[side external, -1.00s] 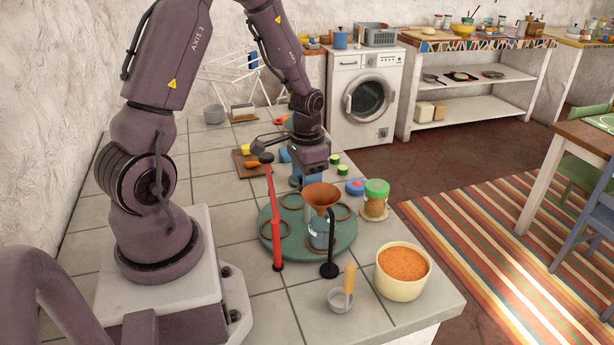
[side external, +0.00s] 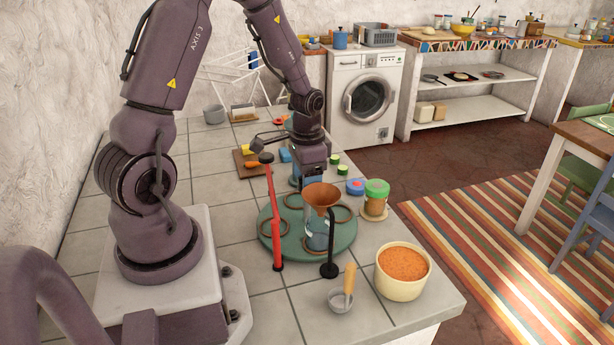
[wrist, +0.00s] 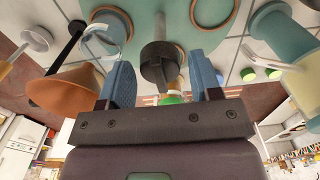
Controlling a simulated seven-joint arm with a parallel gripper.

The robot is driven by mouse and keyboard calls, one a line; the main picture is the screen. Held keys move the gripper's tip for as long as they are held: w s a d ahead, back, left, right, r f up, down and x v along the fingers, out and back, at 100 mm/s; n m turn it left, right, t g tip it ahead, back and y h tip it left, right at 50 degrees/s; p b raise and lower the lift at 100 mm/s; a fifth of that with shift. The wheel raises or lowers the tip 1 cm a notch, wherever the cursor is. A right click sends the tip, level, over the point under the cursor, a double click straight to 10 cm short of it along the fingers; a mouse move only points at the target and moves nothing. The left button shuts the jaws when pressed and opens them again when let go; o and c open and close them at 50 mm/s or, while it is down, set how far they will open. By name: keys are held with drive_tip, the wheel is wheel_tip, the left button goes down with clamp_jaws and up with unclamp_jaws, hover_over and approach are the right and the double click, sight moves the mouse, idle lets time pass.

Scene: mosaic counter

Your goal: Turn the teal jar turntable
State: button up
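The teal turntable (side external: 290,255) lies on the tiled counter, with brown rings around its top. A clear glass jar (side external: 315,238) stands on it by the copper funnel (side external: 322,196); the jar also shows in the wrist view (wrist: 106,36). A black knob (wrist: 160,62) rises from the turntable's middle in the wrist view. My gripper (wrist: 163,75) is over the turntable with its two blue fingers apart, one on each side of the knob. Gaps show between knob and fingers. In the side view the fingertips are largely hidden behind the funnel and jar.
A red post (side external: 273,225) and the funnel's black stand (side external: 330,250) stand close at the turntable's front. A bowl of orange food (side external: 402,270), a small ladle (side external: 341,300) and a green-lidded jar (side external: 376,195) are to the right and front.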

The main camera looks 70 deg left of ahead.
drive_tip(key=shift+o, duration=0.5)
drive_tip(key=shift+r, duration=0.1)
drive_tip(key=shift+r, duration=3.9)
drive_tip(key=s+d+r+t, duration=0.2)
drive_tip(key=s+d+r, duration=0.2)
drive_tip(key=d+r, duration=0.3)
drive_tip(key=s+d+r+t, duration=0.3)
drive_tip(key=s+d+r, duration=0.2)
drive_tip(key=d+r, duration=0.3)
drive_tip(key=shift+d+r+t, duration=0.15)
drive_tip(key=shift+d+t, duration=0.15)
drive_tip(key=shift+d, duration=0.7)
